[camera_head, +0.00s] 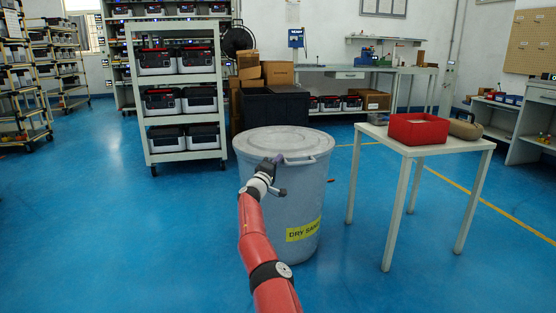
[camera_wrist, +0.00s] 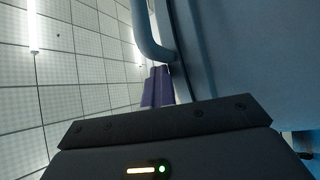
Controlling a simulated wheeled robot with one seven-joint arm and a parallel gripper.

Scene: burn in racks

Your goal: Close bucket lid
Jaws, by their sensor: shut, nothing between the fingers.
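The grey bucket (camera_head: 310,190) stands on the blue floor with a yellow "DRY SAND" label. Its round grey lid (camera_head: 285,137) lies level over the top; I cannot tell whether a small gap remains at the rim. A curved handle (camera_head: 302,161) sticks out at the lid's near edge and shows in the wrist view (camera_wrist: 146,38). My gripper (camera_head: 277,159) is at the near rim, just left of the handle. Its purple fingers (camera_wrist: 158,86) are shut and empty, close beside the handle; contact is unclear. A large grey-blue surface (camera_wrist: 250,55) fills the wrist view's right.
A white table (camera_head: 385,145) with a red bin (camera_head: 418,129) and a brown case (camera_head: 465,129) stands right of the bucket. A shelf rack (camera_head: 175,80) with toolboxes stands behind left. Black crates (camera_head: 272,107) stand behind the bucket. The floor at left is clear.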

